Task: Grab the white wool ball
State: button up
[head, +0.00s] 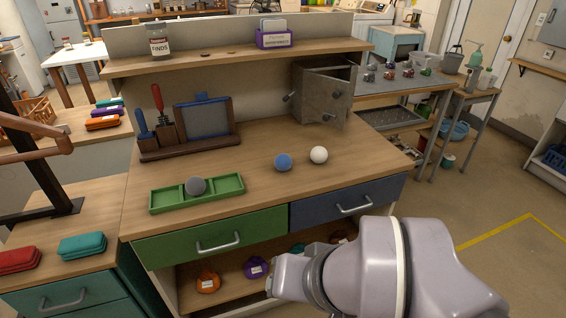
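The white wool ball (318,154) rests on the wooden bench top, near its front edge and above the blue drawer. A blue ball (283,162) sits just to its left, with a small gap between them. A grey ball (195,185) lies in the green divided tray (165,201) further left. My arm reaches in from the bottom right, below and in front of the bench top, well apart from the white ball. I cannot make out my gripper's fingers.
A small grey cabinet (322,95) with its door ajar stands behind the balls. A tool holder (190,137) stands at the back left. A raised shelf (240,57) runs along the back. The bench top right of the white ball is clear. Orange and purple items lie on the lower shelf.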

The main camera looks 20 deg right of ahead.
aim_at(320, 154)
jog(key=i+l+z, duration=0.65)
jog(key=i, duration=0.3)
jog(key=i+z, duration=0.35)
jog(key=i, duration=0.15)
